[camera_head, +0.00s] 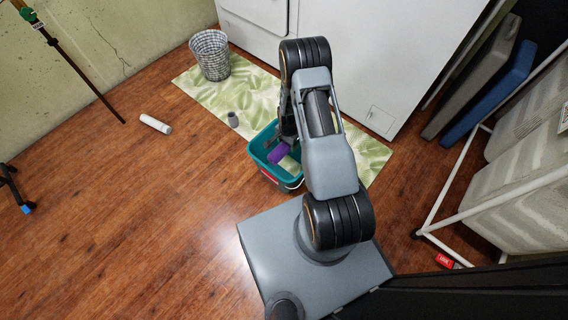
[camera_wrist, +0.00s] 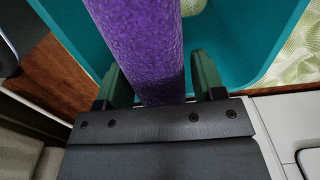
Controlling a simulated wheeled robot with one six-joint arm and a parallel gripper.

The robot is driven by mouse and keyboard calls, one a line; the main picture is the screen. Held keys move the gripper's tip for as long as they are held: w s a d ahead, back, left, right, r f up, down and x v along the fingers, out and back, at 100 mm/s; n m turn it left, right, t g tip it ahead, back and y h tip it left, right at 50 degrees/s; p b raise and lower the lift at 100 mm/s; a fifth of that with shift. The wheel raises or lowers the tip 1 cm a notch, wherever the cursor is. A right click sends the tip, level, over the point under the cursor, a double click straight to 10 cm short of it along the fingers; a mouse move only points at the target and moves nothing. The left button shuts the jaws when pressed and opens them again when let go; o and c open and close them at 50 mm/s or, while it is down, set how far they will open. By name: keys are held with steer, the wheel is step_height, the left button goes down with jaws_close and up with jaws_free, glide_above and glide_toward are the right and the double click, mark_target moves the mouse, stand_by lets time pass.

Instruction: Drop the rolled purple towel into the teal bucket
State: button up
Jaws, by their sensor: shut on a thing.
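The rolled purple towel (camera_wrist: 142,45) is between the two fingers of my gripper (camera_wrist: 163,80), which is shut on it. In the head view the towel (camera_head: 278,152) shows as a small purple roll over the opening of the teal bucket (camera_head: 263,169). The bucket stands on the floor at the edge of a leaf-patterned mat, and its teal wall (camera_wrist: 240,45) fills much of the wrist view. I cannot tell how far the towel is below the rim. My arm hides the bucket's right side and most of the gripper in the head view.
A wire basket (camera_head: 210,56) and a small grey cup (camera_head: 233,119) stand on the leaf-patterned mat (camera_head: 255,92). A white cylinder (camera_head: 155,124) lies on the wood floor. A white appliance (camera_head: 390,50) stands behind the mat. A white-framed rack (camera_head: 450,195) is at right. The left floor is mostly clear.

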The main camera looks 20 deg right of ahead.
step_height(320, 180, down, 5)
steer(key=b, duration=0.2)
steer(key=shift+r+b, duration=0.2)
steer(key=shift+b, duration=0.2)
steer(key=o, duration=1)
step_height(320, 180, up, 14)
steer(key=p, duration=0.5)
